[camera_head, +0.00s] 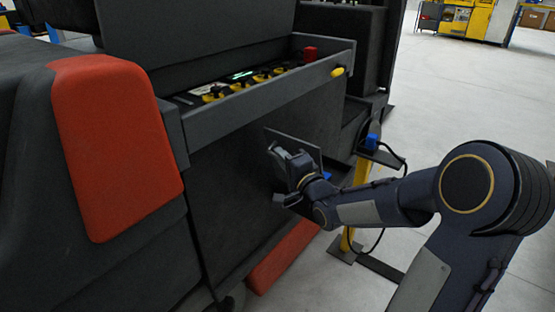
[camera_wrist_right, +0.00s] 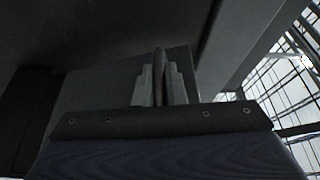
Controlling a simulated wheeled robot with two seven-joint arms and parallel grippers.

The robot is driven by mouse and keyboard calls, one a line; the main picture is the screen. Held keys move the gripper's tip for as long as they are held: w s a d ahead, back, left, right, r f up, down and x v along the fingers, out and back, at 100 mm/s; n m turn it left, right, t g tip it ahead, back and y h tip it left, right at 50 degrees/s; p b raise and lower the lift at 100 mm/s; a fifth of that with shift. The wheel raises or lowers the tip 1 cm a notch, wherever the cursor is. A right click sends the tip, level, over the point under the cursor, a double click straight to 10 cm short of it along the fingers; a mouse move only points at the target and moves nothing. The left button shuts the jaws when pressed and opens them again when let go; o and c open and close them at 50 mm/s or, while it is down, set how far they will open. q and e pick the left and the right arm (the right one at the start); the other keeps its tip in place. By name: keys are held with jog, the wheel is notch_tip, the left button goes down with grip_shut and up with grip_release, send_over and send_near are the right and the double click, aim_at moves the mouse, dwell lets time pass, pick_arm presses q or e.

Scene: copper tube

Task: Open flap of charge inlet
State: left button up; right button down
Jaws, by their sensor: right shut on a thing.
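The flap (camera_head: 309,150) is a dark grey panel on the side of the large dark machine (camera_head: 225,185), below its control shelf. It looks swung out from the side wall. My right gripper (camera_head: 277,153) is at the flap, reaching in from the right. In the right wrist view its two grey fingers (camera_wrist_right: 160,88) are closed on a thin dark edge, which looks like the flap (camera_wrist_right: 159,60). The inlet behind the flap is hidden or too dark to make out. My left gripper is not in view.
A yellow post (camera_head: 358,185) with a blue plug (camera_head: 372,140) and a black cable stands right of the flap, behind my right arm. The control shelf (camera_head: 265,98) juts out above. A red bumper (camera_head: 283,258) lies low. Open grey floor (camera_head: 450,105) extends to the right.

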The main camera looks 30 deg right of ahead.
jog(key=shift+w+d+r, duration=0.2)
jog(key=shift+d+r, duration=0.05)
jog(key=shift+d, duration=0.15)
jog(key=shift+w+d+r, duration=0.15)
jog(key=shift+d+r, duration=0.05)
jog(key=shift+d, duration=0.2)
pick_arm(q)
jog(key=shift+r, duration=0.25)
pick_arm(e)
jog(key=c, duration=1.5)
grip_release()
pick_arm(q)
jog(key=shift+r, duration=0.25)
pick_arm(e)
jog(key=shift+s+f, duration=0.2)
jog(key=shift+s, duration=3.7)
